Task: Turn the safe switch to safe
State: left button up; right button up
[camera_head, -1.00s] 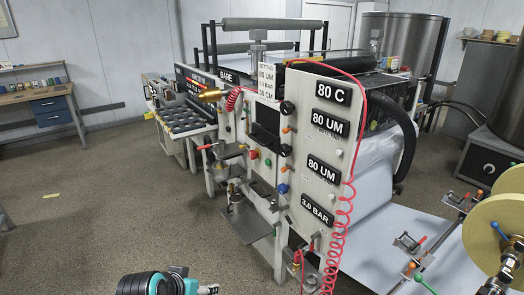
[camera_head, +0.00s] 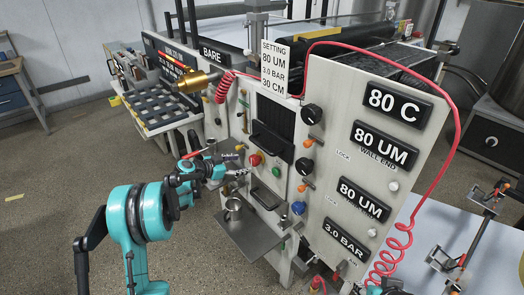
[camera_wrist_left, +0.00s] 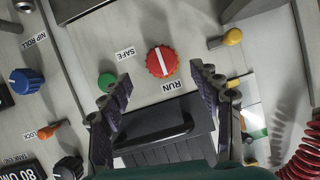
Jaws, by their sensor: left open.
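The safe switch is a red round knob (camera_wrist_left: 162,62) with a white bar, on the pale machine panel. In the left wrist view the bar's lower end points toward the RUN label (camera_wrist_left: 172,86); the SAFE label (camera_wrist_left: 125,53) is to the knob's left. The knob also shows small in the head view (camera_head: 255,160). My left gripper (camera_wrist_left: 160,73) is open, its two fingers on either side of the knob in that view, with no visible contact. In the head view the left gripper (camera_head: 240,165) is just left of the knob.
A green button (camera_wrist_left: 107,80) and a black handle (camera_wrist_left: 153,136) are close to the knob. A yellow knob (camera_wrist_left: 232,37) is to the right. A coiled red hose (camera_head: 395,252) hangs at the panel's right. A metal cup (camera_head: 233,208) stands on a shelf below.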

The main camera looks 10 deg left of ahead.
aim_at(251, 162)
pick_arm(q)
jog(key=b+x, duration=0.2)
jog(key=x, duration=0.5)
jog(key=shift+a, duration=0.1)
jog(key=shift+w+d+f, duration=0.1)
jog(key=shift+w+d, duration=0.25)
jog(key=shift+w, duration=0.1)
jog(key=c, duration=1.2)
